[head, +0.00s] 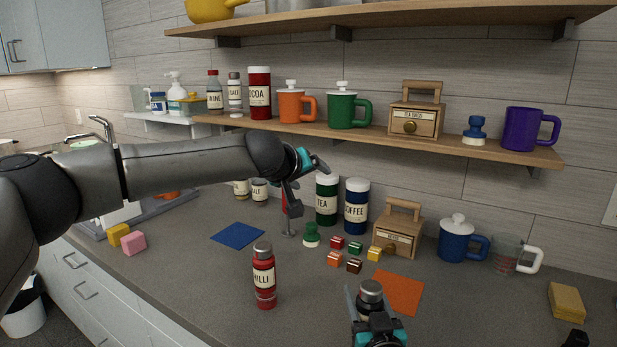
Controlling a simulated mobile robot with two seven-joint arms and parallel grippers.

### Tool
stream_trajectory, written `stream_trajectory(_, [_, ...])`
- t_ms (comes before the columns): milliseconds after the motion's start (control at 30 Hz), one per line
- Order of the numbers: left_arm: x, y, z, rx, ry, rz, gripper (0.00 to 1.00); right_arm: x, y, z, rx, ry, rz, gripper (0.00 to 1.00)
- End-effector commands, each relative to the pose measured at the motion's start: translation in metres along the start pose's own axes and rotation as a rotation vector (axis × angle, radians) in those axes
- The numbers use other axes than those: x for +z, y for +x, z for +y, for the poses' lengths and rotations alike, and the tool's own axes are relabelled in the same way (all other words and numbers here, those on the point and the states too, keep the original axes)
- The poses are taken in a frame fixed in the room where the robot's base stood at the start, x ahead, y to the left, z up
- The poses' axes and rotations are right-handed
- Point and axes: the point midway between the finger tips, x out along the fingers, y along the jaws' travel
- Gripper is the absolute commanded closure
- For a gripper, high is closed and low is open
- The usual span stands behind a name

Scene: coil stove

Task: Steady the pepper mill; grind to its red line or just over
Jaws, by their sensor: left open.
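A jar with a dark grey knobbed top (370,291), probably the pepper mill, stands at the front of the counter. Its lower part is mostly hidden by my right gripper (368,318), and no red line shows on it. One finger of the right gripper lies along the jar's left side; I cannot tell whether the jaws grip it. My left gripper (303,184) is open and empty, in the air above the counter behind the jar and to its left.
A red chilli bottle (264,277) stands left of the jar. An orange mat (399,292), several small coloured blocks (355,248) and a wooden drawer box (398,232) lie behind. A blue mug (457,240) is at right. A blue mat (237,236) lies left. A shelf (375,136) overhangs.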

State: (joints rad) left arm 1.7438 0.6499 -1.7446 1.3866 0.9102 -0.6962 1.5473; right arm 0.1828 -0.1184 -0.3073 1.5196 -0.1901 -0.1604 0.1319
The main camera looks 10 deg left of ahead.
Motion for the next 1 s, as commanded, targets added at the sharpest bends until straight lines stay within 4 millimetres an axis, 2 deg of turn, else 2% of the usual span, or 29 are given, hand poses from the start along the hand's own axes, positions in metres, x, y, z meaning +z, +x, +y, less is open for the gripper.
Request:
stream_trajectory(467, [-0.001, 0.001, 0.001, -0.021, -0.033, -0.007, 0.19, 0.0, 0.0, 0.0, 0.0, 0.0, -0.001, 0.97])
stream_trajectory(733, [-0.003, 0.004, 0.016, -0.141, -0.002, -0.047, 0.19, 0.0, 0.0, 0.0, 0.0, 0.001, -0.001, 0.97])
stream_trajectory(867, [0.008, 0.0, 0.029, -0.251, 0.029, -0.135, 0.19, 0.0, 0.0, 0.0, 0.0, 0.001, -0.001, 0.97])
stream_trajectory(1000, [0.033, -0.011, 0.046, -0.35, 0.07, -0.289, 0.19, 0.0, 0.0, 0.0, 0.0, 0.0, -0.001, 0.97])
